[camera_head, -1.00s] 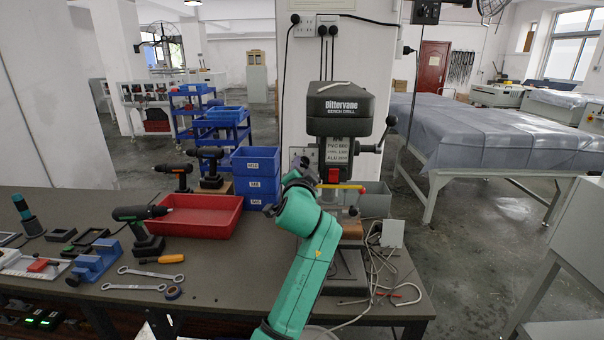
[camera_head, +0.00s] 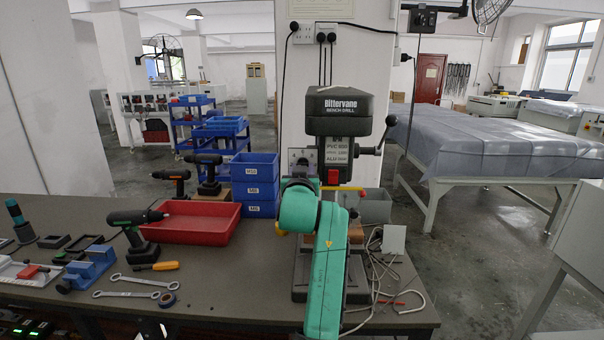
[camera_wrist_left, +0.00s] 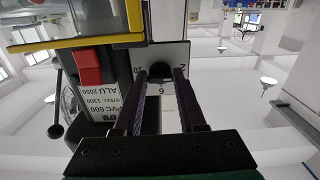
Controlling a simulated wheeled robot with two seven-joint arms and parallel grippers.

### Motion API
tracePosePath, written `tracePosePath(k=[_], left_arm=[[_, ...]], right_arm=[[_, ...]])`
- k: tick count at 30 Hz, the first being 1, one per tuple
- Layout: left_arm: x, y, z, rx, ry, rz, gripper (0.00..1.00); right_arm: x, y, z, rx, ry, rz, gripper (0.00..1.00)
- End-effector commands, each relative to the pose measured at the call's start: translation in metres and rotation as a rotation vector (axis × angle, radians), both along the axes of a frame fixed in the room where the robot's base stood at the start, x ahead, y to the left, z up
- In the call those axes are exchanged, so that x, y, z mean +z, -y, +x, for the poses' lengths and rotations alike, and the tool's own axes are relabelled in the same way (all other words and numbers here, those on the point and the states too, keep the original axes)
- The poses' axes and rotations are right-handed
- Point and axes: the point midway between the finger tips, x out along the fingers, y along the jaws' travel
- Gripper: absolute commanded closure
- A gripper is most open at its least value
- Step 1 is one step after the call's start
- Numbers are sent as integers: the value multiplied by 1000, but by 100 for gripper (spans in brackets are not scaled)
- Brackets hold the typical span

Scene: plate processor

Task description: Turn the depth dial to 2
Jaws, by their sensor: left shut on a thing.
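The bench drill (camera_head: 338,110) stands at the back of the bench in the head view. On its left side is a pale scale plate (camera_head: 298,154). In the left wrist view the plate (camera_wrist_left: 176,55) shows numbers such as 10, 2 and 6. The black depth dial (camera_wrist_left: 160,69) sits on it. My left gripper (camera_wrist_left: 160,76) has one finger on each side of the dial and is shut on it. The dial's pointer cannot be made out. In the head view my green left arm hides the fingers. My right gripper is in neither view.
A red switch (camera_wrist_left: 88,67) and a yellow bar (camera_wrist_left: 96,42) are close to the fingers. A red tray (camera_head: 190,222), blue bins (camera_head: 254,185) and a cordless drill (camera_head: 135,226) are left of the bench drill. A loose cable (camera_head: 405,300) lies at the right.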

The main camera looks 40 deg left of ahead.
Motion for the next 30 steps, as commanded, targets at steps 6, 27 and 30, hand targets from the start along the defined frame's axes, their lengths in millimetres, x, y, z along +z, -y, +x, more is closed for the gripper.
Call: tracePosePath(k=[6,27,30], left_arm=[[0,1,0,-1,64,-83,100],[1,1,0,-1,97,-124,48],[1,1,0,-1,96,-124,48]], right_arm=[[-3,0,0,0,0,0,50],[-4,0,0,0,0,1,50],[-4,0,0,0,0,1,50]])
